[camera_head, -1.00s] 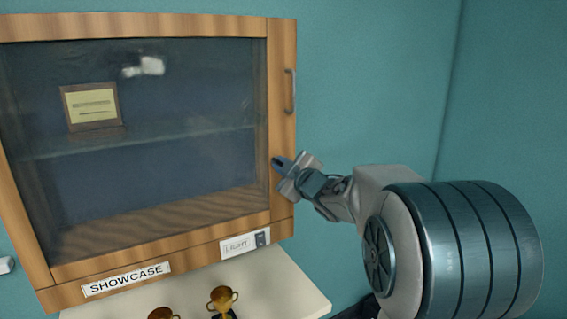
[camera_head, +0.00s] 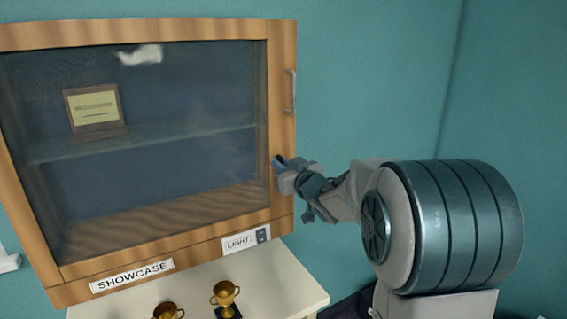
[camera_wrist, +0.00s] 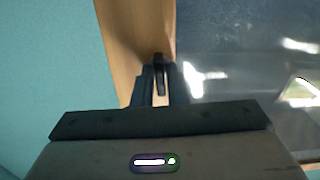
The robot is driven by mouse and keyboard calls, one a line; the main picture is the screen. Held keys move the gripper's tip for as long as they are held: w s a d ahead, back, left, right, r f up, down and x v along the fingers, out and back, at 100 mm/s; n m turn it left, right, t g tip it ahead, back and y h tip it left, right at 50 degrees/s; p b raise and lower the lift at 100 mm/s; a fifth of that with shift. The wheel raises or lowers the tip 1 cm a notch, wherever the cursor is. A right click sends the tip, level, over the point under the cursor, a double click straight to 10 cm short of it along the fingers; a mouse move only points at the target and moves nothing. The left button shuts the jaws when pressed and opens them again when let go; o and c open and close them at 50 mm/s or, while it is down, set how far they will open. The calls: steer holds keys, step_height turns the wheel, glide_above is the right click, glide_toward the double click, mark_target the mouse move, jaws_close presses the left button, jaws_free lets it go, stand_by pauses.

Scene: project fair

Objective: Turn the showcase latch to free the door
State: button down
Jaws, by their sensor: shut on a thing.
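The wooden showcase (camera_head: 282,58) hangs on the teal wall, and its glass door (camera_head: 200,95) is closed. A grey vertical handle (camera_head: 290,92) is on the right stile of the door. The dark latch (camera_wrist: 158,62) is on the wooden stile, upright in the wrist view between my fingers. My gripper (camera_head: 281,166) is at the right stile, below the handle. In the wrist view my gripper (camera_wrist: 159,84) is shut on the latch. In the head view the fingers and hand mostly hide the latch.
A plaque (camera_head: 95,110) stands on the glass shelf inside. A light switch (camera_head: 262,236) is on the lower frame near a LIGHT label. Gold trophies (camera_head: 225,294) stand on a white table (camera_head: 285,290) below. The wall to the right of the showcase is bare.

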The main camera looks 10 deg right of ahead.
steer(key=shift+m, duration=0.4)
steer(key=c, duration=1.5)
jaws_free()
steer(key=shift+s, duration=0.1)
steer(key=b+v, duration=0.2)
steer(key=v, duration=1.1)
steer(key=shift+s+d, duration=0.15)
steer(key=shift+s, duration=0.15)
